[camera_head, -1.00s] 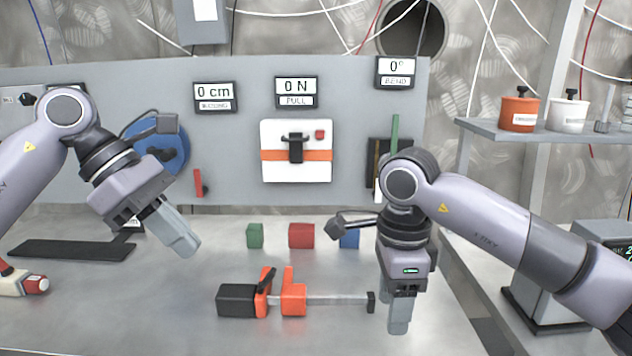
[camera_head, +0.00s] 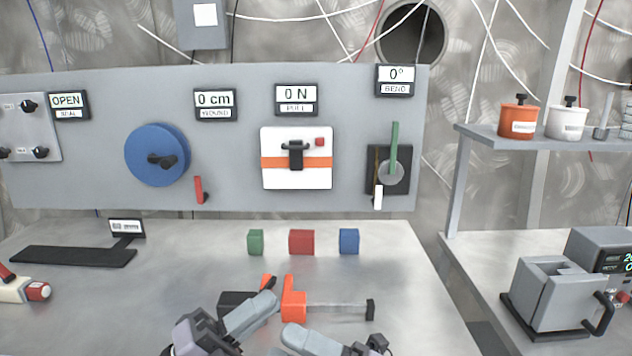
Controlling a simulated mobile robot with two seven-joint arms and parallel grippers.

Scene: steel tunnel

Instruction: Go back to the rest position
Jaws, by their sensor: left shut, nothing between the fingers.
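My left gripper (camera_head: 262,304) shows at the bottom middle of the head view, with its grey fingers closed together and pointing up and right. It is empty and overlaps the black handle of the orange clamp in the picture; I cannot tell whether it touches it. My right gripper (camera_head: 292,333) is at the bottom edge, just right of the left one, with its fingers pointing left. I cannot see a gap between its fingers. Most of both arms is out of view below.
The orange-and-black clamp (camera_head: 294,305) lies on the steel table (camera_head: 420,300) just beyond my grippers. Green (camera_head: 255,242), red (camera_head: 301,242) and blue (camera_head: 349,241) blocks stand behind it. A grey panel (camera_head: 230,150) with a blue wheel (camera_head: 157,155) rises at the back.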

